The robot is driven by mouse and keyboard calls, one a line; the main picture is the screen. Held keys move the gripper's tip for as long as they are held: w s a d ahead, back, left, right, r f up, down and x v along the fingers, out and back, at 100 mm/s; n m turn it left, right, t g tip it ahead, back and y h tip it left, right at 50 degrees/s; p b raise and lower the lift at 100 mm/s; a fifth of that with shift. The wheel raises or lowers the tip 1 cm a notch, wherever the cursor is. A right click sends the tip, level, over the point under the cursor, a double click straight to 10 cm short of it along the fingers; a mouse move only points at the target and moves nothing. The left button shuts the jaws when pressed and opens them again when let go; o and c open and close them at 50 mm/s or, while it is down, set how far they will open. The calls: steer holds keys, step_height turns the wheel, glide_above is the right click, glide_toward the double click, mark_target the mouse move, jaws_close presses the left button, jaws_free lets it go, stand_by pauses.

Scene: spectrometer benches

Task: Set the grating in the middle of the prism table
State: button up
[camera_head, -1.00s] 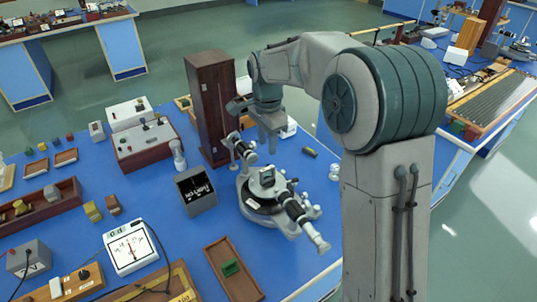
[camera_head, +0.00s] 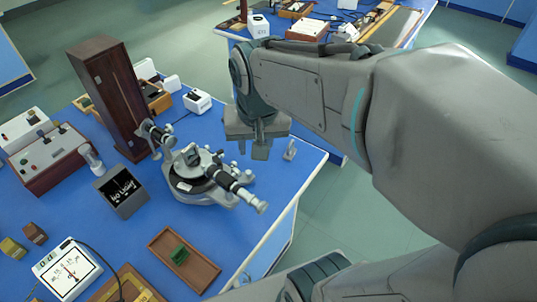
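The spectrometer (camera_head: 205,186) stands on the blue bench, its telescope pointing toward the lower right. On its small central prism table (camera_head: 197,166) sits a small dark greenish piece (camera_head: 191,155), too small to make out. A green block-like piece (camera_head: 179,254), perhaps the grating in its holder, lies in a shallow wooden tray (camera_head: 160,257) in front of the spectrometer. My gripper (camera_head: 251,152) points down above the bench, right of the spectrometer and apart from it. Its fingers look parted, with nothing seen between them.
A tall dark wooden case (camera_head: 107,90) stands behind and left of the spectrometer. A black-faced box (camera_head: 120,190) is to its left. A white meter (camera_head: 68,270) lies at the lower left. The bench's right edge (camera_head: 305,190) is close to my arm.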

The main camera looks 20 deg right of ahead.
steer(key=s+d+f+n, duration=0.2)
steer(key=s, duration=0.4)
steer(key=shift+t, duration=0.4)
